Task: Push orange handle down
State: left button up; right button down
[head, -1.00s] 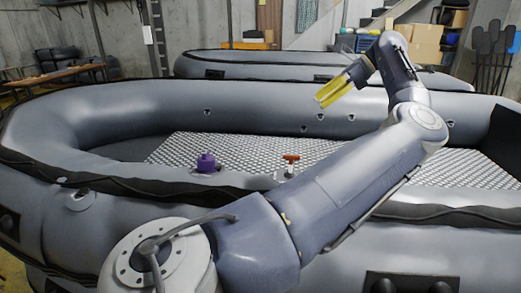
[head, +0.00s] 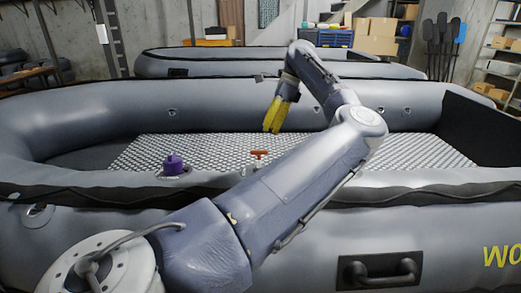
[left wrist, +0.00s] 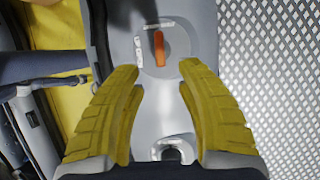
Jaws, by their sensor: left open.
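The orange handle (head: 259,153) sits on the near tube of the grey inflatable boat. In the left wrist view the orange handle (left wrist: 160,49) stands on a round grey base, just beyond and between the fingertips. My left gripper (head: 270,130) has yellow fingers pointing down, above and slightly right of the handle in the head view. In the left wrist view my left gripper (left wrist: 160,70) is open with nothing between its fingers, apart from the handle. My right gripper is not in view.
A purple cap (head: 173,164) sits on the same tube, left of the handle. The boat's patterned floor (head: 330,150) lies behind the handle. A black carry handle (head: 378,271) is on the boat's outer side. A second boat (head: 200,62) stands behind.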

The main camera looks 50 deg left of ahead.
aim_at(259, 155)
pick_arm(q)
jog(key=x, duration=0.8)
jog(key=shift+s+f, duration=0.15)
jog(key=shift+f, duration=0.05)
